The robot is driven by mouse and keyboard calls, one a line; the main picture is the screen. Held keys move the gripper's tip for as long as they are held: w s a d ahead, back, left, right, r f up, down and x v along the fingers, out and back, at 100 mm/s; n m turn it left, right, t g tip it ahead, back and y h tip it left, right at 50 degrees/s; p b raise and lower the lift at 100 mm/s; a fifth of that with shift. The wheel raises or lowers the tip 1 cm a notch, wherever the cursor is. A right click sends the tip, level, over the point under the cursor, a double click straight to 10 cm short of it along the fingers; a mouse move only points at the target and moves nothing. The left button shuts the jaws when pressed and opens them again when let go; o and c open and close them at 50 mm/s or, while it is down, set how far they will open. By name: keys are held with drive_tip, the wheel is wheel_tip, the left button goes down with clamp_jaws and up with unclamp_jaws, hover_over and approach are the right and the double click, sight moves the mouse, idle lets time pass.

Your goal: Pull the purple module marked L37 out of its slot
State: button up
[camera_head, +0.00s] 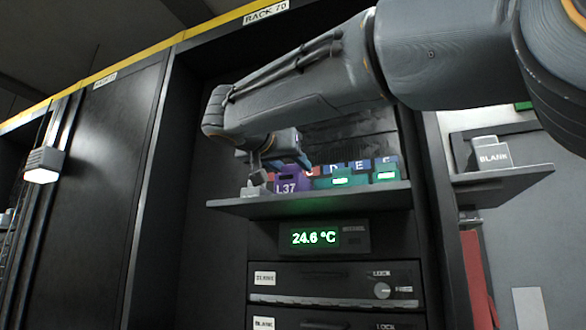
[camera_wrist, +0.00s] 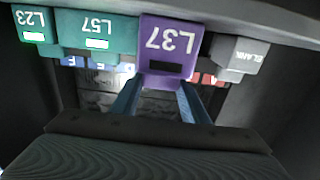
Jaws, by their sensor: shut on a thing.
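The purple module marked L37 (camera_head: 288,184) is at the left part of the shelf in the head view, beside teal modules. In the head view my gripper (camera_head: 292,155) comes down from above onto the module. Whether the module's base is still in its slot is hidden.
Blue and red lettered pieces stand in a row behind. The shelf edge (camera_head: 330,199) runs below the modules, over a temperature display (camera_head: 316,238) and drawers. Another grey blank (camera_head: 491,154) sits on a side shelf at right.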

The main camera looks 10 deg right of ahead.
drive_tip(key=o, duration=1.3)
drive_tip(key=shift+a, duration=0.15)
drive_tip(key=b+v, duration=0.2)
drive_tip(key=v, duration=0.4)
drive_tip(key=shift+s+a+b, duration=0.15)
drive_tip(key=shift+s+b, duration=0.05)
drive_tip(key=shift+b, duration=0.1)
drive_tip(key=shift+s+a, duration=0.3)
drive_tip(key=shift+s, duration=0.2)
